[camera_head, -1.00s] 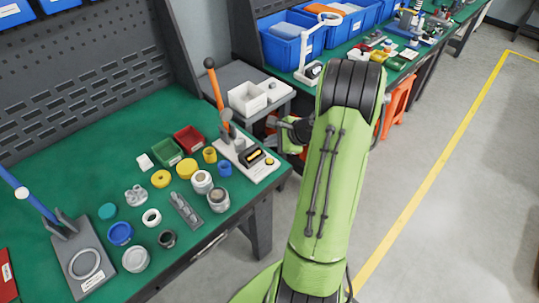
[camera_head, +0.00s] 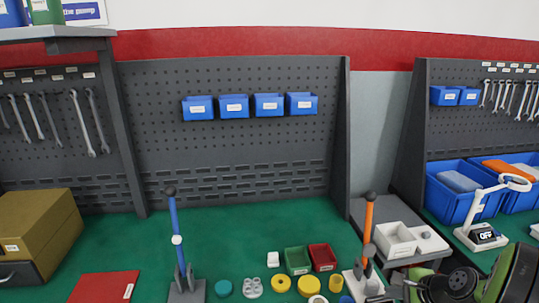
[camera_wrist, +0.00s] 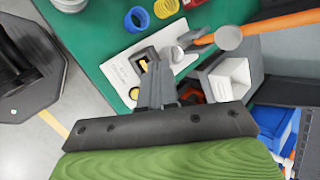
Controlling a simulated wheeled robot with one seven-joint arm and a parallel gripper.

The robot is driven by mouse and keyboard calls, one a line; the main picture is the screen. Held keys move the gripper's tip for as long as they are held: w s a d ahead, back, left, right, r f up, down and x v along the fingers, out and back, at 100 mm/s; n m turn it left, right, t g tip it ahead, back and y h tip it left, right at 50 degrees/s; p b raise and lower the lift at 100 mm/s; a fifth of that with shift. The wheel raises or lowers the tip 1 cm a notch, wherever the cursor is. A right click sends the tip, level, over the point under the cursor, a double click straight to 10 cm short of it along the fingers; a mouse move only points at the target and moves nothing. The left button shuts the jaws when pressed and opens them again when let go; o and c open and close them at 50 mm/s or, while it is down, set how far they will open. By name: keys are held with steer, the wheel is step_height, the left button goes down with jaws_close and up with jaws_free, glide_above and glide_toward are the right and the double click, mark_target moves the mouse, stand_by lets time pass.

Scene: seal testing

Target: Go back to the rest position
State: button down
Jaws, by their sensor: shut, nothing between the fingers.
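My gripper (camera_wrist: 157,84) shows in the wrist view with its grey fingers together and nothing between them. It appears above or near the white base of the orange-lever press (camera_wrist: 150,62) at the edge of the green bench; I cannot tell the exact gap. In the head view, part of my green and black arm shows in the bottom right corner, right of that orange-lever press (camera_head: 367,232). The gripper's fingertips cannot be made out there.
The green bench (camera_head: 120,240) holds a blue-lever press (camera_head: 177,240), a green bin (camera_head: 297,260), a red bin (camera_head: 322,257) and several small rings. A grey side table with white trays (camera_head: 395,240) stands right of it. A white lamp (camera_head: 480,237) stands farther right.

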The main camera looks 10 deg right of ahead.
steer(key=s+a+r+n+g+p, duration=0.1)
steer(key=s+a+r+n, duration=0.2)
steer(key=a+r+n, duration=0.75)
steer(key=s+a+r+n+h+p, duration=0.1)
steer(key=s+a+n, duration=0.3)
steer(key=s, duration=0.4)
steer(key=s+a+r+n+g+h+p, duration=0.1)
steer(key=s+a+r+n, duration=0.3)
steer(key=s, duration=0.5)
steer(key=shift+a+r+n, duration=0.15)
steer(key=shift+a+n, duration=0.6)
steer(key=shift+a, duration=0.45)
